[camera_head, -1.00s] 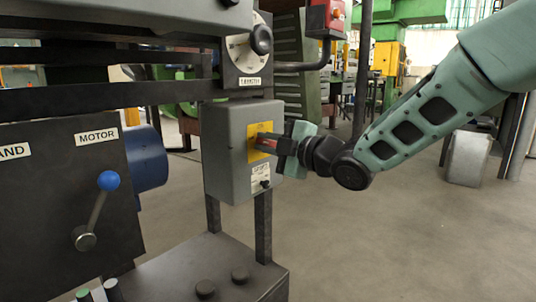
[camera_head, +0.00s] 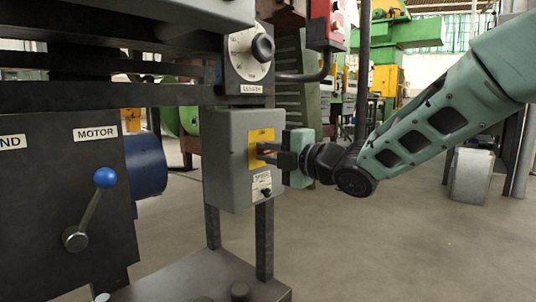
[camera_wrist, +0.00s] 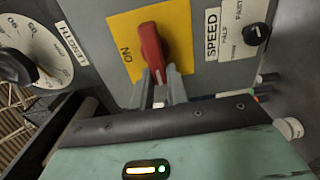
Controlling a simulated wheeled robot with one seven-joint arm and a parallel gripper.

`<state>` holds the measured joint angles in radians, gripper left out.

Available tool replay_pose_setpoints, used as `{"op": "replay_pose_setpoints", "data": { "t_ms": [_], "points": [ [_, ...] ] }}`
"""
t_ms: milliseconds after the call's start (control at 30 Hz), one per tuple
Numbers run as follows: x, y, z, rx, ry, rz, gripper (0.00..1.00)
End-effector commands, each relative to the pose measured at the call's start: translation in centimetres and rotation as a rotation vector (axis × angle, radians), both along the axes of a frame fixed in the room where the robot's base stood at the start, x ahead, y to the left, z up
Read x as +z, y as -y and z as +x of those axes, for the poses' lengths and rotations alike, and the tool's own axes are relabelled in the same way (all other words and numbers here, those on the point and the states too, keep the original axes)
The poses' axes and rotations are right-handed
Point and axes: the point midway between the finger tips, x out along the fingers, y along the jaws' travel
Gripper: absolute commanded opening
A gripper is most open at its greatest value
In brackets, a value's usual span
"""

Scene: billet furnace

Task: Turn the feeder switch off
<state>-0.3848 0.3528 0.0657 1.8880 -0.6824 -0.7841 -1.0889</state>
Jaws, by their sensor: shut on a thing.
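The feeder switch is a red handle (camera_wrist: 152,45) on a yellow plate (camera_wrist: 118,30) with an ON label, in the wrist view. In the head view the yellow plate (camera_head: 261,134) is on the right-hand face of a grey box (camera_head: 228,160). My gripper (camera_wrist: 160,82) is at the handle, its two fingers closed on the near end of it. In the head view my gripper (camera_head: 268,153) reaches the plate from the right, and its fingers hide most of the handle.
A SPEED knob (camera_wrist: 255,34) is close beside the plate; it also shows below my fingers in the head view (camera_head: 266,192). A LENGTH dial (camera_head: 247,52) is above the box. A blue-knobbed motor lever (camera_head: 92,208) is at the left. Open floor (camera_head: 390,240) lies at the right.

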Motion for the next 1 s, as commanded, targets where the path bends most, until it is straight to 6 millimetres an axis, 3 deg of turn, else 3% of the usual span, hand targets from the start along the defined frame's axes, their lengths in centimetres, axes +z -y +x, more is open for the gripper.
{"op": "replay_pose_setpoints", "data": {
  "t_ms": [167,200,267,667,1000],
  "points": [
    [-0.2,0.0,0.0,0.001,-0.001,-0.004,0.00],
    [-0.2,0.0,0.0,0.001,-0.001,-0.004,0.27],
    [-0.2,0.0,0.0,0.001,-0.002,-0.004,0.37],
    [0.1,0.8,-0.5,-0.001,-0.002,-0.002,0.37],
    [0.4,6.4,-4.8,-0.004,-0.003,-0.002,0.37]
  ]
}}
